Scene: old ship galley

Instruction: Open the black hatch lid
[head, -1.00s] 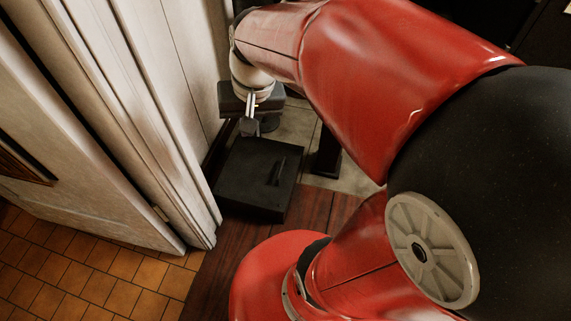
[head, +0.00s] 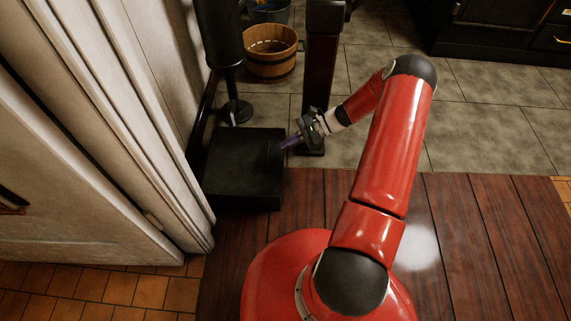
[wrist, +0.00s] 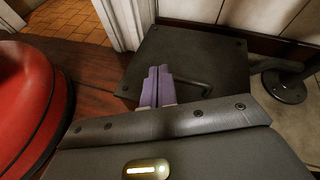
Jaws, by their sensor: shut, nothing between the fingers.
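The black hatch lid (head: 232,158) lies flat and closed on a low black box beside the white panelled wall. It fills the upper middle of the wrist view (wrist: 185,50). A dark bar handle (wrist: 195,82) stands on it near one edge, partly hidden by my fingers in that view. My gripper (head: 285,147) is at the lid's right edge in the head view, its fingers pointing left towards the handle side. In the wrist view the purple fingertips (wrist: 157,75) are pressed together and empty. Whether they touch the handle or lid I cannot tell.
A black post with a round base (head: 237,110) stands behind the box. A dark post (head: 320,80) stands close by my gripper. A wooden bucket (head: 270,55) is further back. A white door (head: 80,190) is at the left. The tiled floor at the right is clear.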

